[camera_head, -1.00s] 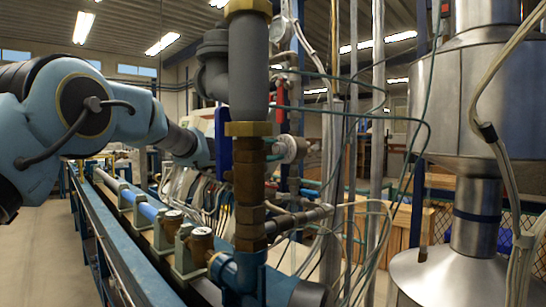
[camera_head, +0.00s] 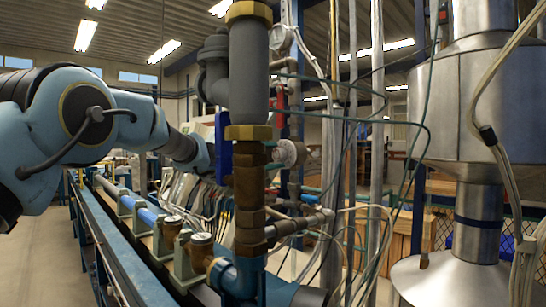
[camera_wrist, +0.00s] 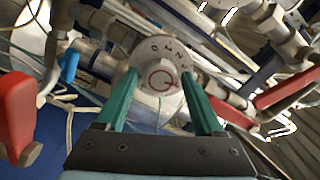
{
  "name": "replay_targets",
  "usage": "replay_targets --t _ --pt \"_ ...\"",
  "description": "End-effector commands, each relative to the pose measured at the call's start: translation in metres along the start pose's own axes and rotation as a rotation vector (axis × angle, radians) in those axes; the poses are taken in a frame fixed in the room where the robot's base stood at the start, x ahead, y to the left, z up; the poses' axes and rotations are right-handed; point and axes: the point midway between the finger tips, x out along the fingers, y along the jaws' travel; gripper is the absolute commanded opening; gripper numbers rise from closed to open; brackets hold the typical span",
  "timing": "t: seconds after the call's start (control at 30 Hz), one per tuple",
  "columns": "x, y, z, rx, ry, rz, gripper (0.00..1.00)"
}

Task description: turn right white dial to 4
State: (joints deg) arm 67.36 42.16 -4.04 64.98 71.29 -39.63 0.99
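A round white dial (camera_wrist: 160,60) with dark characters along its rim and a red ring mark on its face is in the upper middle of the wrist view. The characters are tilted and I cannot read its setting surely. The teal fingers of my gripper (camera_wrist: 161,75) are apart, one at each side of the dial's lower face; I cannot tell whether they touch it. In the head view a pale round fitting (camera_head: 290,152), probably this dial, stands right of the vertical pipe. My gripper's fingers are hidden there behind the pipe and blue box.
A thick vertical pipe (camera_head: 248,190) stands in front of my wrist, beside a blue box (camera_head: 223,147). Red handles (camera_wrist: 16,105) flank the gripper in the wrist view, at left and right (camera_wrist: 288,90). Loose cables and thin pipes crowd the right. A large metal vessel (camera_head: 465,125) stands far right.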

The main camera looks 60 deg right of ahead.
Motion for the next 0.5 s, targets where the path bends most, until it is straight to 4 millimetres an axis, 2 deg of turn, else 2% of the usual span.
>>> replay_targets --t 0.1,0.33,0.5 --pt "0.0 -0.001 0.0 0.0 0.001 -0.001 0.81" --pt "-0.001 -0.001 -0.001 0.0 0.001 -0.001 0.81" --pt "-0.015 0.0 0.001 0.0 0.0 -0.002 0.81"
